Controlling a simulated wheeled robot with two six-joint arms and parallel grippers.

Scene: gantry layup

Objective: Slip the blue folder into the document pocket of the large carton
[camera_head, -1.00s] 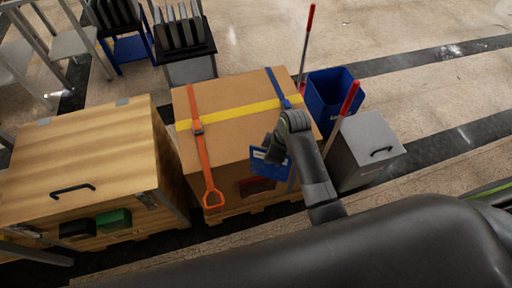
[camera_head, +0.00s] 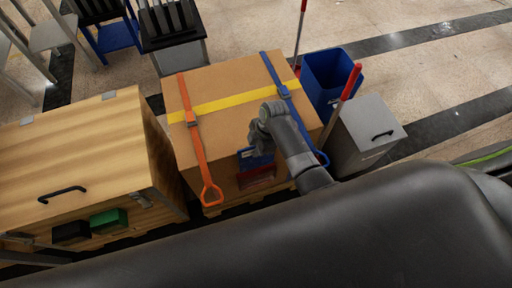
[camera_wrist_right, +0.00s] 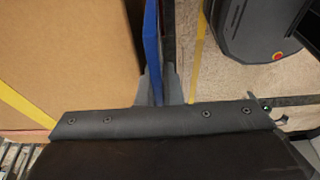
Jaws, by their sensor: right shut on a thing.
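The large carton (camera_head: 232,82) stands on a pallet in the middle of the head view. A dark red document pocket (camera_head: 257,178) is on its near face. My right gripper (camera_head: 260,148) is shut on the blue folder (camera_head: 252,161), by that near face and just above the pocket. In the right wrist view the folder (camera_wrist_right: 152,50) shows edge-on between the fingers (camera_wrist_right: 157,88), with the carton (camera_wrist_right: 65,50) to its left. The arm partly hides the folder, and I cannot tell whether its lower edge touches the pocket. My left gripper is not in view.
Orange (camera_head: 194,135) and blue (camera_head: 279,80) straps and a yellow band (camera_head: 222,102) cross the carton. A wooden crate (camera_head: 75,150) stands left; a blue bin (camera_head: 325,80) and grey box (camera_head: 365,130) stand right. A red-handled pole (camera_head: 350,82) rises beside the arm.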

